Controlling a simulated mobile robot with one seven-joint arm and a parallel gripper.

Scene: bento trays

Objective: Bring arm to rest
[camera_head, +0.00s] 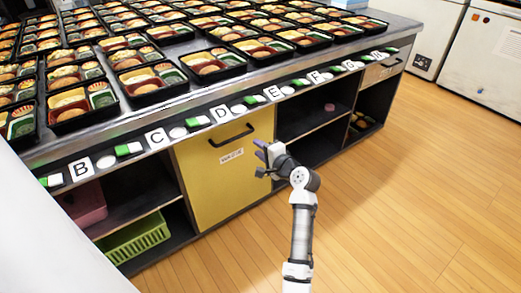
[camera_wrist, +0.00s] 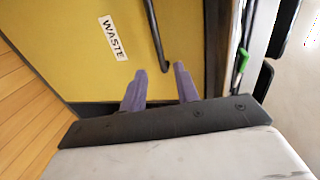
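My gripper (camera_head: 265,158) is in front of the counter, near the right edge of the yellow drawer front (camera_head: 225,175) marked WASTE. In the wrist view, its two purple-grey fingers (camera_wrist: 160,88) stand apart with nothing between them. The dark drawer handle (camera_wrist: 155,35) is just beyond the fingers, and a gap shows between them and it. The yellow front looks closed in the head view. My arm reaches up from the lower right of the head view, bent at the wrist.
Many filled bento trays (camera_head: 150,80) cover the counter top. Lettered labels and small green-and-white blocks line its front edge. Open shelves hold a green basket (camera_head: 132,238) and a pink bin (camera_head: 86,204). White appliances (camera_head: 483,55) stand at the back right. The wooden floor (camera_head: 420,190) at right is clear.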

